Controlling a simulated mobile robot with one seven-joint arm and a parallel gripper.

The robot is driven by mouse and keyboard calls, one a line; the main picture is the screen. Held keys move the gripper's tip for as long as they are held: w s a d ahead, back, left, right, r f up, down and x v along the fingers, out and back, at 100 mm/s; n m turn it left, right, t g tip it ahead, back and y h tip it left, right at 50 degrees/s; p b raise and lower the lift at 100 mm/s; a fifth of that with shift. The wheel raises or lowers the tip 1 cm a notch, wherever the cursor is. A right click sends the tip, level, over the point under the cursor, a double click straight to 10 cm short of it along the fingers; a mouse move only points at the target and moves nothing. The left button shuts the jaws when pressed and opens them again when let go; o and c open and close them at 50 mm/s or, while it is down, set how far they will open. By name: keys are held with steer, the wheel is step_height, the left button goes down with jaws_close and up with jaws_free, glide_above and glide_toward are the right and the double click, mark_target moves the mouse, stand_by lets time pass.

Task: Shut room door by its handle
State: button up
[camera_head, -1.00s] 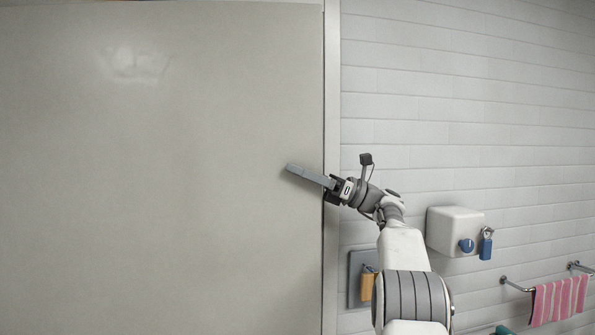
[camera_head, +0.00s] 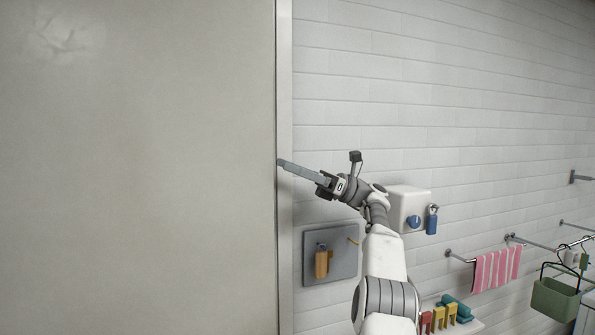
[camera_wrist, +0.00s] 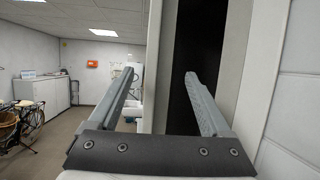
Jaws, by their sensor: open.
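The room door (camera_head: 130,170) is a large pale grey panel filling the left of the head view. A pale upright panel edge (camera_wrist: 160,50), apparently the door's, shows in the wrist view beside a dark gap. My gripper (camera_head: 283,164) points left, its fingertips overlapping the door's right edge and the frame in the head view. In the wrist view my gripper (camera_wrist: 160,76) is open, with two grey fingers wide apart and nothing held between them. I cannot tell whether the fingers touch the door. No door handle is visible in either view.
A light door frame (camera_head: 284,70) borders the white tiled wall (camera_head: 420,90). Open floor (camera_wrist: 75,125) lies left in the wrist view.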

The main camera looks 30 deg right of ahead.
steer(key=shift+v, duration=0.8)
